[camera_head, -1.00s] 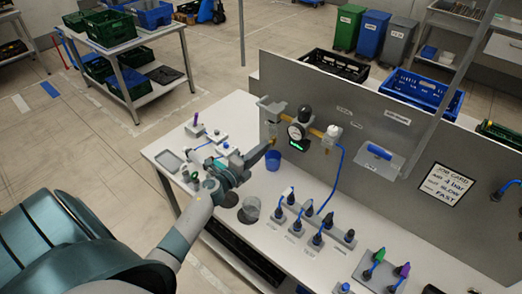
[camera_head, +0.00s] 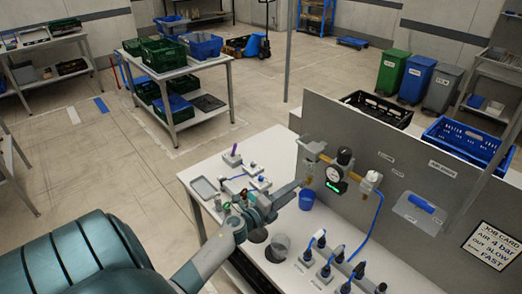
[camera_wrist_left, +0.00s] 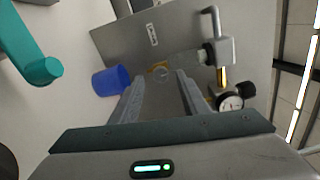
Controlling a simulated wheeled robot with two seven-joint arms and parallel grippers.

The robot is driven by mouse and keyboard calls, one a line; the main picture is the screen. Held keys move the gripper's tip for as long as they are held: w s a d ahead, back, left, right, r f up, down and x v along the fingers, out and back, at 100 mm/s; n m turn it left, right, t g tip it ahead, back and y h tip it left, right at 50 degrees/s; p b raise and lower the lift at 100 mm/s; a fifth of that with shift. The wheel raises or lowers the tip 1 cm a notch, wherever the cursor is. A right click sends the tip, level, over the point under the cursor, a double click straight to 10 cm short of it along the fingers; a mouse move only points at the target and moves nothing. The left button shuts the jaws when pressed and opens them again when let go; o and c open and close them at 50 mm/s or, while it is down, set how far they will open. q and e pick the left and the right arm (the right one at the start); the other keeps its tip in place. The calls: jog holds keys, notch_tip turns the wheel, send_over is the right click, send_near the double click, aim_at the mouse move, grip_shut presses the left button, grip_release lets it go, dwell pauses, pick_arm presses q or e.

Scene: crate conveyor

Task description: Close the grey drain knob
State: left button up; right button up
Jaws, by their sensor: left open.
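My left gripper (camera_head: 297,186) reaches in from the left toward the air unit on the grey panel. It is open, and its two fingers also show in the left wrist view (camera_wrist_left: 158,80). A small round, partly clear end (camera_wrist_left: 160,71) shows between and just beyond the fingertips. It may carry the grey drain knob, but the knob is too small to tell for sure. In the head view the fingers are just below and left of the amber bowl (camera_head: 309,169), and the knob cannot be made out. My right gripper is not in view.
A round gauge (camera_head: 334,174) and a blue hose (camera_head: 372,225) are right of the bowl. A blue cup (camera_head: 306,200) stands on the white bench beside the gripper. The grey panel (camera_head: 405,160) rises behind.

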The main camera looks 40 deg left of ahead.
pick_arm(q)
jog(key=s+a+b, duration=0.1)
jog(key=s+b, duration=0.3)
jog(key=s, duration=1)
jog(key=shift+s+b, duration=0.4)
jog(key=shift+a, duration=0.1)
